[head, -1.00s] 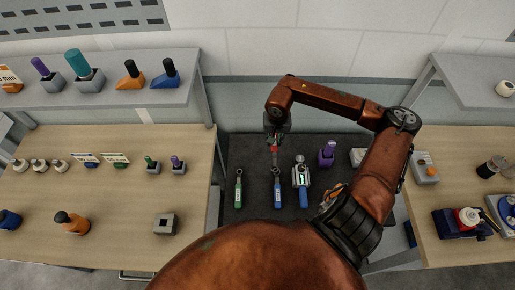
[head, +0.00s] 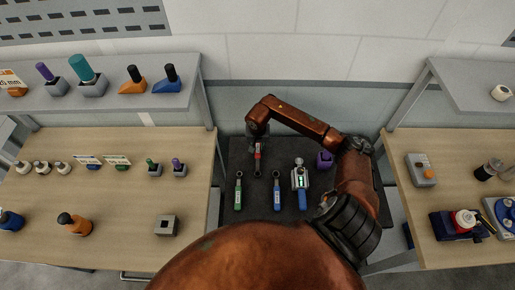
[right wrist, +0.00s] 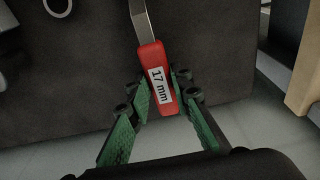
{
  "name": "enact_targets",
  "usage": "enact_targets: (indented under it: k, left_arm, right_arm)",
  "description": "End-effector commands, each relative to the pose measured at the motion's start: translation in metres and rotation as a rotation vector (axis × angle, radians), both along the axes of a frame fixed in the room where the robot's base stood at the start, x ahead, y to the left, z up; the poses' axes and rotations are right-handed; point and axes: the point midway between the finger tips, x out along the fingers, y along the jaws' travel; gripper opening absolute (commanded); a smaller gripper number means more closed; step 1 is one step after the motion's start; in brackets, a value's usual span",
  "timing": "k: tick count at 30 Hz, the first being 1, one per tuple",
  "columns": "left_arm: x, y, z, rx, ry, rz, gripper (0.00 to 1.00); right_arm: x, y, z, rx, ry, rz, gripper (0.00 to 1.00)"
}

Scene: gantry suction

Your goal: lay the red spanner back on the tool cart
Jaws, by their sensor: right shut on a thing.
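The red spanner (right wrist: 154,77) has a red handle with a "17 mm" label and a grey metal shaft. In the right wrist view its handle end sits between the green pads of my right gripper (right wrist: 163,112), which is shut on it. In the head view the red spanner (head: 257,152) hangs below my right gripper (head: 258,140), over the far left part of the tool cart's dark top (head: 262,208). I cannot tell whether the spanner touches the top. My left gripper is out of view.
A green spanner (head: 238,192), a blue spanner (head: 277,193) and a grey-and-blue tool (head: 301,184) lie on the cart. A purple item (head: 324,159) stands at its right. A left bench (head: 120,218) and a right bench (head: 449,189) flank the cart.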

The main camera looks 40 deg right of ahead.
Motion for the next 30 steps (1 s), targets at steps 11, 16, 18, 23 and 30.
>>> enact_targets:
  k: [11,16,18,23,30]
  left_arm:
    - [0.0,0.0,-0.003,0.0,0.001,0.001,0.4]
    - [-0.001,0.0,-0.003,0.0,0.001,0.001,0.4]
    - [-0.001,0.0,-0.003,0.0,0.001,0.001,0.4]
    - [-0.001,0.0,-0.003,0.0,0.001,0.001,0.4]
    - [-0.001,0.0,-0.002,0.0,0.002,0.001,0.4]
  right_arm:
    - [0.0,0.0,-0.002,-0.001,-0.001,0.0,0.26]
    - [0.0,0.0,-0.002,-0.001,-0.001,0.0,0.37]
    - [0.0,0.0,-0.002,-0.001,-0.001,0.0,0.37]
    - [0.0,0.0,-0.002,-0.001,-0.001,0.0,0.37]
    - [0.0,0.0,0.017,-0.004,-0.003,0.001,0.37]
